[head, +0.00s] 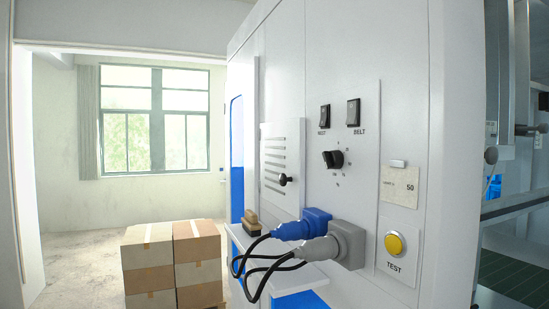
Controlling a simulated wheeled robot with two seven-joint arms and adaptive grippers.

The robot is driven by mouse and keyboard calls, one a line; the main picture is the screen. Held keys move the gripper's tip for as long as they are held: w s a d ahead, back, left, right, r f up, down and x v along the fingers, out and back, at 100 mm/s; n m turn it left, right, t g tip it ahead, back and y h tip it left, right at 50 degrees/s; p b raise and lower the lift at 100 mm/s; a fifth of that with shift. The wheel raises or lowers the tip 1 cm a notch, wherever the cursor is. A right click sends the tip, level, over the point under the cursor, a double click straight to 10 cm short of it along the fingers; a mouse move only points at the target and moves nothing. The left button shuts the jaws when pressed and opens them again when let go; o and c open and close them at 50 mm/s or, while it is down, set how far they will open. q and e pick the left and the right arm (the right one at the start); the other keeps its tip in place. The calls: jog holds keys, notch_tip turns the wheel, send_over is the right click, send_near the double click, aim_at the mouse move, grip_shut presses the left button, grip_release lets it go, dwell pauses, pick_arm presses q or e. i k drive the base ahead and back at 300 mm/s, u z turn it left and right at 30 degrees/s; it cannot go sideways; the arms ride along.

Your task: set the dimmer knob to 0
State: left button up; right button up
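The black dimmer knob (334,159) sits on the white machine panel (345,225), below two rocker switches. Small dial marks ring it, too small to read. Its nose sticks out to the left, and I cannot tell exactly which mark it points at. Neither of my grippers shows in the head view.
Rocker switches (325,116) and (353,112) sit above the knob. A blue plug (302,224) and grey plug (340,245) with black cables jut out below. A yellow TEST button (394,243) is lower right. Stacked cartons (172,265) stand at left.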

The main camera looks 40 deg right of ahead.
aim_at(333, 160)
jog(key=i, duration=2.6)
jog(key=z, duration=5.05)
